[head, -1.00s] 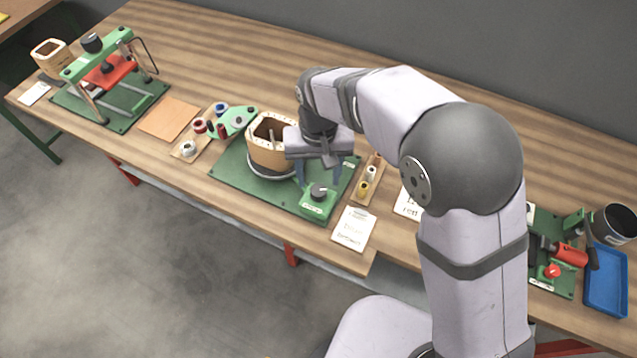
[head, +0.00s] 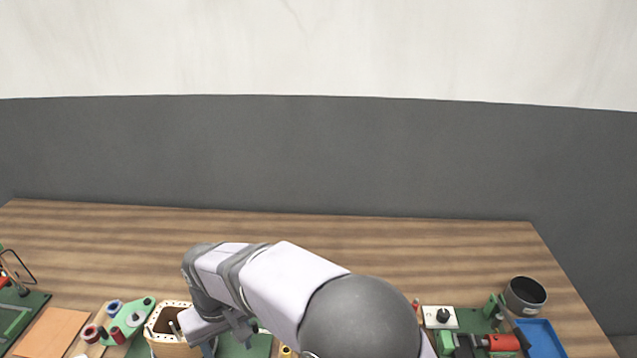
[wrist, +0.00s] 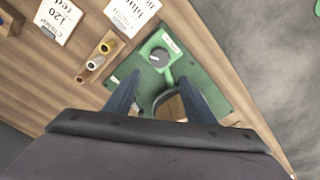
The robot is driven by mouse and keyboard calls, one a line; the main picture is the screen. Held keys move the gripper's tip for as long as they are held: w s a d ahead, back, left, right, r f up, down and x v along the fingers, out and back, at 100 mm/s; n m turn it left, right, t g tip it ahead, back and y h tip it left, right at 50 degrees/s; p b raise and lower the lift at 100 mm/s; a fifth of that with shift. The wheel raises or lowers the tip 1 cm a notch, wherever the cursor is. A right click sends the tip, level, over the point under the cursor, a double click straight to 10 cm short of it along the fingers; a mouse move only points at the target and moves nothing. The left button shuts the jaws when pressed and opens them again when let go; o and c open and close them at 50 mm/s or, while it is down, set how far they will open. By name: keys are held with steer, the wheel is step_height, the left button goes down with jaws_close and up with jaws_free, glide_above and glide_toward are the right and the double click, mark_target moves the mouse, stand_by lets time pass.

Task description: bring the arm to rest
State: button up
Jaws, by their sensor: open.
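My arm reaches over the bench in the head view. My gripper (head: 232,336) is low beside the tan coil former (head: 165,347), to its right, and is partly cut off by the lower picture edge. In the wrist view, my gripper (wrist: 158,78) is open, its two dark blue fingers spread apart with no object clearly held. Between and beyond the fingers are part of the former (wrist: 172,106) and a green block with a dark knob (wrist: 158,56). The fingers are above the green base board (wrist: 205,75); I cannot tell if they touch anything.
Small spools (wrist: 95,62) stand in a wooden holder near the fingers. Green holders with coloured spools (head: 125,325) are left of the former. A dark pot (head: 525,294) and a blue tray (head: 541,338) are at the right. The back of the bench (head: 130,232) is clear.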

steer(key=shift+n+g+h, duration=0.4)
steer(key=shift+g+h, duration=0.4)
steer(key=s+d+f, duration=0.2)
steer(key=d, duration=0.3)
steer(key=s+d+f, duration=0.2)
steer(key=s+d, duration=0.1)
steer(key=d, duration=0.1)
steer(key=s+d+f, duration=0.2)
steer(key=s+d, duration=0.1)
steer(key=d, duration=0.2)
steer(key=shift+d+f, duration=0.3)
steer(key=d+r+m, duration=0.2)
steer(key=d+m, duration=0.2)
steer(key=d, duration=0.6)
steer(key=d+r+m+t+y, duration=0.1)
steer(key=d+m, duration=0.3)
steer(key=d, duration=0.7)
steer(key=shift+w+r+m, duration=0.15)
steer(key=shift+r+m, duration=0.15)
steer(key=shift+r, duration=0.6)
steer(key=shift+c, duration=0.6)
